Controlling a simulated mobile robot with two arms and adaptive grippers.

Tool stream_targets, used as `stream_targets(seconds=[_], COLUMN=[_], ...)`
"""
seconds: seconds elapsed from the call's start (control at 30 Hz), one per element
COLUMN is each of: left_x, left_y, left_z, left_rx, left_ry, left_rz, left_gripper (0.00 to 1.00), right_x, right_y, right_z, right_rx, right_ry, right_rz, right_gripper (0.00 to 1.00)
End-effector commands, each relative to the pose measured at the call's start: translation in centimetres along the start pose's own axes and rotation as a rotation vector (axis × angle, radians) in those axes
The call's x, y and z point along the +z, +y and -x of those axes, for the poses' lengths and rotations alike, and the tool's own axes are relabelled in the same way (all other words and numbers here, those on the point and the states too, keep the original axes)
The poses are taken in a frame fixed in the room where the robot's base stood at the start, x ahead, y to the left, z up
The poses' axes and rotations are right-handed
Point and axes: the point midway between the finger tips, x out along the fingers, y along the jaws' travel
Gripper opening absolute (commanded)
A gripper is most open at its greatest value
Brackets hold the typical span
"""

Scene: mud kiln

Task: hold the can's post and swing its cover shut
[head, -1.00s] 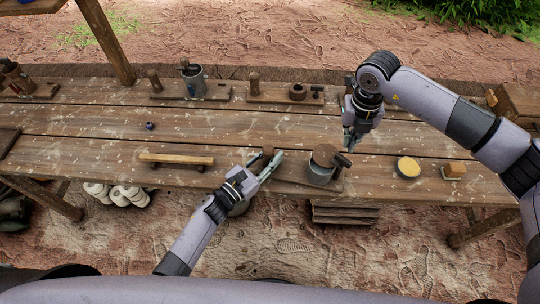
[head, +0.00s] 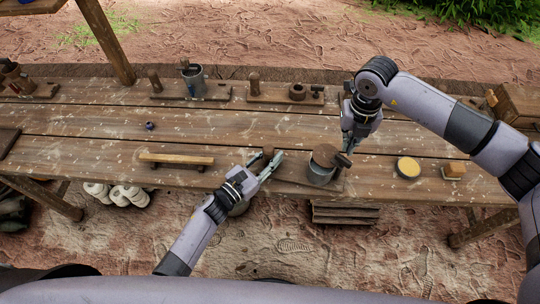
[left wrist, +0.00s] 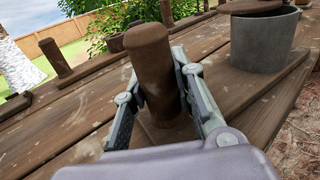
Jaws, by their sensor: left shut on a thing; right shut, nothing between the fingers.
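The grey can (head: 319,174) stands on a wooden base board at the bench's front edge, and in the left wrist view (left wrist: 263,45). Its brown round cover (head: 325,154) lies over the top, slightly off-centre; a dark tab (head: 343,160) sticks out to the right. In the left wrist view the cover (left wrist: 250,6) is shifted left of the rim. The brown post (left wrist: 152,70) stands left of the can. My left gripper (head: 272,164) is shut on it, a finger on each side. My right gripper (head: 348,145) is shut and empty, close by the tab; contact is unclear.
A wooden bar (head: 176,159) lies left of the post. A yellow-topped round item (head: 408,167) and a small block (head: 453,170) stand to the right. Boards with posts and another can (head: 194,82) line the back. The bench middle is mostly clear.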

Motion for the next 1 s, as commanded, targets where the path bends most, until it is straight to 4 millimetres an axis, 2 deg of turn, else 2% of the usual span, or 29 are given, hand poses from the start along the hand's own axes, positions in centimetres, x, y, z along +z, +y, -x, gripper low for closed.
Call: stream_targets(seconds=[1.0], left_x=[0.01], left_y=[0.05], left_z=[0.0], left_rx=[0.001], left_ry=[0.0], left_rz=[0.0], left_gripper=[0.0], right_x=[-0.75], right_y=[0.2], right_z=[0.0], right_rx=[0.0], right_ry=[0.0], right_rz=[0.0], right_gripper=[0.0])
